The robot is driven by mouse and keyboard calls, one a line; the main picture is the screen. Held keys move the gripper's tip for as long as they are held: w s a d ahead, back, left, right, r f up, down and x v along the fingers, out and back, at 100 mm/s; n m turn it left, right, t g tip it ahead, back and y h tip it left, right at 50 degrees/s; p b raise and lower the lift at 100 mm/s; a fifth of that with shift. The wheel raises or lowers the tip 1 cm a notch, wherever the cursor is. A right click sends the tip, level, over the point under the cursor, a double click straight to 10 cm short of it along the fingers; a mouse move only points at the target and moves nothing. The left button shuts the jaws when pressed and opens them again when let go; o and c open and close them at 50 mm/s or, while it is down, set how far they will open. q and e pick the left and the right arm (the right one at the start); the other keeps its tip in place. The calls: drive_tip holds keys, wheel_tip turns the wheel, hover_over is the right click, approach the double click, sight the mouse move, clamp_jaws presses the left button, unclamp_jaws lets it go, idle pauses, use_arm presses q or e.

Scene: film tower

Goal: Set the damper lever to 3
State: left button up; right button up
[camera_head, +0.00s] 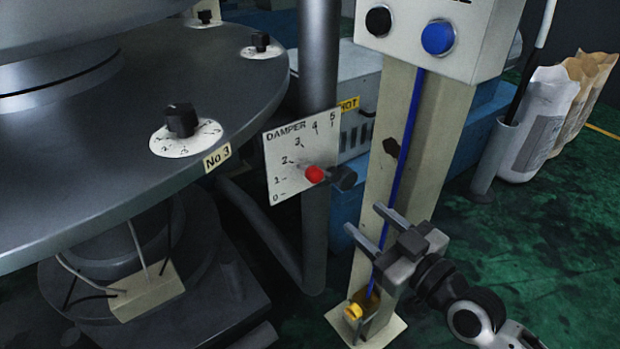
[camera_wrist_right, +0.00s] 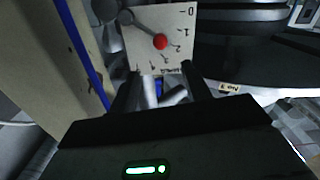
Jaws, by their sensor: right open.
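The damper plate (camera_head: 283,143) is a white scale marked 0 to 5, fixed by a grey post. Its lever has a red knob (camera_head: 314,174) and a dark pivot (camera_head: 343,179). The lever points left in the head view, with the knob around 1 to 2; the exact reading is unclear at this angle. In the right wrist view the plate is upside down and the red knob (camera_wrist_right: 160,41) shows near 2. My right gripper (camera_head: 369,222) is open and empty, below and right of the knob, apart from it. My left gripper is not in view.
A beige column (camera_head: 425,130) with a blue rod (camera_head: 410,125) stands close behind my right gripper. A round dark table (camera_head: 90,170) with a black dial (camera_head: 181,120) fills the left. A blue cabinet stands behind the post.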

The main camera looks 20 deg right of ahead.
sight(320, 178)
drive_tip(key=x, duration=1.5)
drive_tip(key=shift+w+a, duration=0.15)
drive_tip(key=shift+w, duration=0.1)
